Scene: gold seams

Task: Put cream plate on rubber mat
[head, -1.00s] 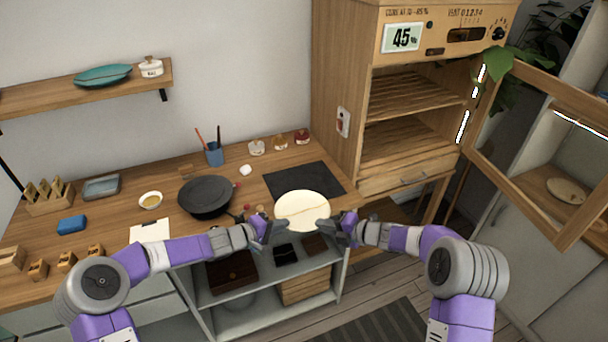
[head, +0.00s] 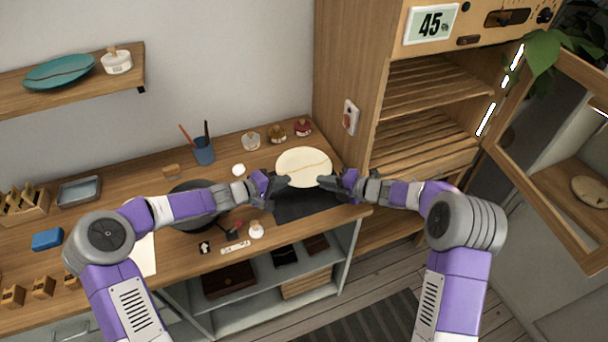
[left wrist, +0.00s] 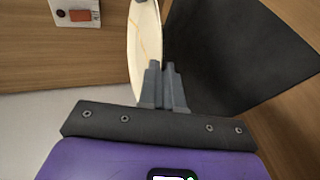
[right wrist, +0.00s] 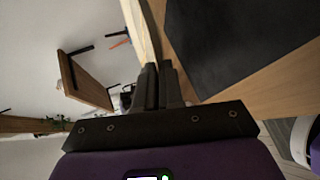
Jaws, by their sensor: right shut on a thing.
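The cream plate (head: 303,167), with a gold seam across it, is held over the far part of the dark rubber mat (head: 300,204) on the counter. My left gripper (head: 273,186) is at the plate's left edge, its fingers close together on the rim in the left wrist view (left wrist: 163,82). My right gripper (head: 337,181) is shut on the plate's right rim, which also shows in the right wrist view (right wrist: 157,82). The plate hides part of the mat. I cannot tell the exact gap between plate and mat.
A dark pan (head: 192,212) stands left of the mat. Small jars (head: 277,135) and a blue cup with sticks (head: 204,152) stand behind. The wooden cabinet (head: 350,75) rises at the right, its glazed door (head: 545,165) open. A white-topped item (head: 256,230) sits near the front edge.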

